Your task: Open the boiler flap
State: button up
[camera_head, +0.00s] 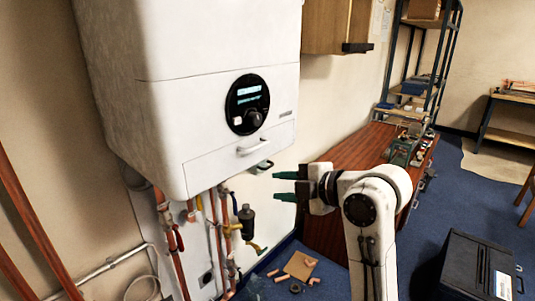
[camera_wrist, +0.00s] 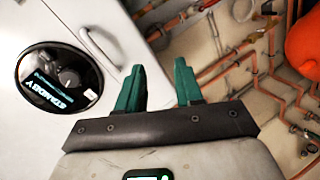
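The white boiler (camera_head: 200,80) hangs on the wall at the left in the head view. Its flap (camera_head: 235,155) is the low front panel with a small white handle (camera_head: 252,147), and it looks shut. In the wrist view the handle (camera_wrist: 100,47) is above and left of my fingers. My gripper (camera_head: 286,185) has green fingers, spread apart with nothing between them. It is right of and below the flap in the head view, apart from the handle. In the wrist view my gripper (camera_wrist: 162,85) is also open and empty.
Copper pipes and valves (camera_head: 225,225) run below the boiler. A round black control dial (camera_head: 248,104) sits above the flap. A wooden cabinet (camera_head: 335,27) hangs to the right. A brown bench (camera_head: 345,165) stands behind my arm. A black case (camera_head: 480,268) is on the blue floor.

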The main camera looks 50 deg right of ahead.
notch_tip(320, 180, up, 7)
jog(key=s+d+n+t, duration=0.1)
jog(key=d+n+t, duration=0.1)
jog(key=d+n, duration=0.1)
jog(key=p, duration=0.3)
send_near(255, 155)
jog(key=w+a+r, duration=0.2)
jog(key=w, duration=0.3)
jog(key=shift+w+a+r+n, duration=0.15)
jog(key=shift+a+r+n, duration=0.15)
jog(key=shift+a, duration=0.1)
grip_shut()
jog(key=shift+f, duration=0.1)
dwell(0.4)
